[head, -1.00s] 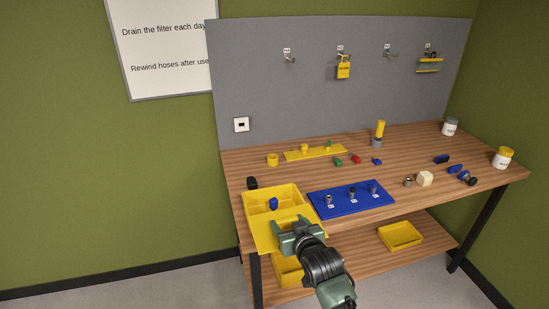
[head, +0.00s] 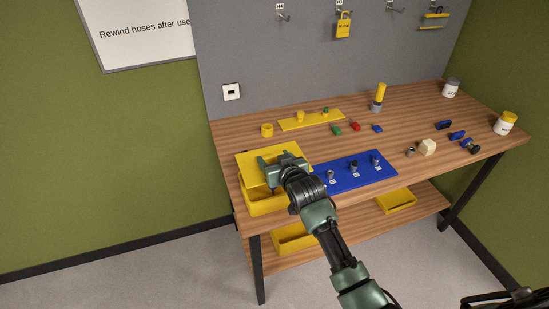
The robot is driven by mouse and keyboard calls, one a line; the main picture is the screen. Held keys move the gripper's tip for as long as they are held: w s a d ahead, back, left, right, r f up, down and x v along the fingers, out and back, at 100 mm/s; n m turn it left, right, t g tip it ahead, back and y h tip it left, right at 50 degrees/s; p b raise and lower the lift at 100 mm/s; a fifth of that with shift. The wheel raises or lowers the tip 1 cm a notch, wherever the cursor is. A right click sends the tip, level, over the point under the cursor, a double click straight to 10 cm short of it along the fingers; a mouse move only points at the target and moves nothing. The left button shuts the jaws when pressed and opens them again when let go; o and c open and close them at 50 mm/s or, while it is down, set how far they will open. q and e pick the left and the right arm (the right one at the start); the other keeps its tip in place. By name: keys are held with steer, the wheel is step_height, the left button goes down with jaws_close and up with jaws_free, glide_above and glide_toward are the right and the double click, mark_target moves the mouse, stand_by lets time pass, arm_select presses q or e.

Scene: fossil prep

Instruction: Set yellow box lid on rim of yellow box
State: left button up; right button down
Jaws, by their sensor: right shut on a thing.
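The yellow box (head: 266,206) stands at the left front corner of the workbench. The flat yellow box lid (head: 251,162) is over the box and covers most of its opening. A strip of the inside shows along the front, and I cannot tell whether the lid touches the rim. My right gripper (head: 275,167) is shut on the lid, with its arm reaching in from the lower right. The blue piece seen in the box earlier is hidden now. My left gripper is not in view.
A blue board (head: 345,182) with several metal pegs lies close to the right of the box. A yellow board (head: 311,121) and a yellow ring (head: 267,130) lie behind. Yellow trays (head: 395,201) stand on the lower shelf. The bench middle (head: 385,145) is mostly clear.

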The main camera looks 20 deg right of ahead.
steer(key=f, duration=0.1)
steer(key=f+b, duration=0.2)
steer(key=shift+w+f, duration=0.2)
steer(key=shift+w, duration=0.05)
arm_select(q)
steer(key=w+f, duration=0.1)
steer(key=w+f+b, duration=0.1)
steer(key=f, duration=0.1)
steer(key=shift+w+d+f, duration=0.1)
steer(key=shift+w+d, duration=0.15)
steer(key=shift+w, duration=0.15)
arm_select(e)
step_height(320, 180, down, 2)
steer(key=shift+f, duration=0.25)
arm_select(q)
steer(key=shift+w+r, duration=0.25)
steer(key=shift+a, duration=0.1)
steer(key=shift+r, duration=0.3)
